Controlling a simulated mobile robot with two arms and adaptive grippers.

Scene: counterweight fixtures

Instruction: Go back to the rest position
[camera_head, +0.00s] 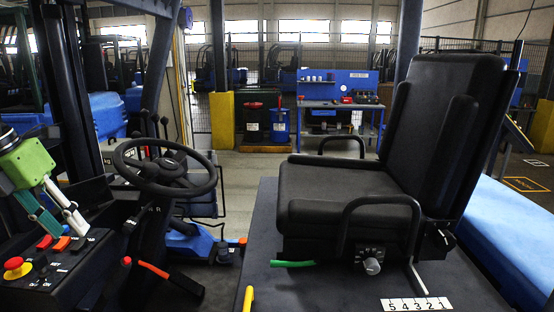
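My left gripper (73,231), with a green body, one teal finger and one pale finger, is at the left edge. Its two fingers point down over the control panel (40,283), their tips apart with nothing visible between them. The tips are close to the orange and red rocker switches (61,243); I cannot tell whether they touch. My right gripper is not in view.
A red emergency button (16,266) on a yellow base sits on the panel. A black steering wheel (165,189) and a red-handled lever (154,270) stand right of it. A black seat (345,190) with armrests fills the right. A blue workbench (338,103) stands behind.

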